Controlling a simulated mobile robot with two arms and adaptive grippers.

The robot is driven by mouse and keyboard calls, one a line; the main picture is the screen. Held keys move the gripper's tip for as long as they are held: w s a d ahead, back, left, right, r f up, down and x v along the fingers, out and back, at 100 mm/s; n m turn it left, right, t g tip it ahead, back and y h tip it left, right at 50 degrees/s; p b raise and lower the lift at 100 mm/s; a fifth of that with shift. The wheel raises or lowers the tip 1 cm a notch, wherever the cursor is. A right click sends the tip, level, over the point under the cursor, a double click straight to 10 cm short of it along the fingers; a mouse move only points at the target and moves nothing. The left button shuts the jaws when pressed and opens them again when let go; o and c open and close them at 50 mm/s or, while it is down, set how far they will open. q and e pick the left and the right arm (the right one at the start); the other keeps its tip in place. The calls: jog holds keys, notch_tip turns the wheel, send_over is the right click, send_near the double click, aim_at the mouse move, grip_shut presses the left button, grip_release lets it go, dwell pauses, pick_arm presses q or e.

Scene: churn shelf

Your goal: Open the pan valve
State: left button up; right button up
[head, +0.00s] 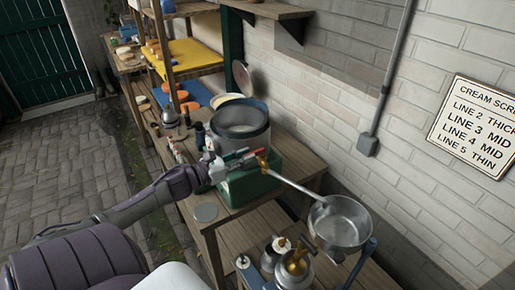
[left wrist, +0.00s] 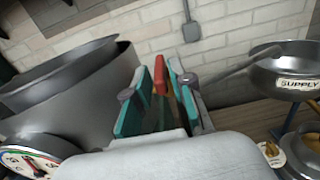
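The steel pan (head: 341,226) hangs or rests at the lower right of the head view. A long pale pipe or handle (head: 290,180) runs from it to a brass fitting (head: 263,160). In the left wrist view the pan (left wrist: 298,66) carries a SUPPLY label. My left gripper (head: 242,157) is beside that fitting, in front of the grey pot. A red lever-like part (left wrist: 159,64) shows between its teal finger pads (left wrist: 162,88). The pads stand a narrow gap apart; whether they press on the red part is unclear. My right gripper is not in view.
A large grey pot (head: 240,128) stands on a green block (head: 252,182) close to my left gripper. A dial (left wrist: 30,162) is below the pot. Metal canisters (head: 294,268) stand under the pan. A wall sign (head: 477,125) lists cream lines.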

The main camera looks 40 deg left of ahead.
aim_at(264, 149)
pick_arm(q)
jog(key=shift+p+x, duration=0.5)
jog(key=shift+x, duration=1.75)
grip_shut()
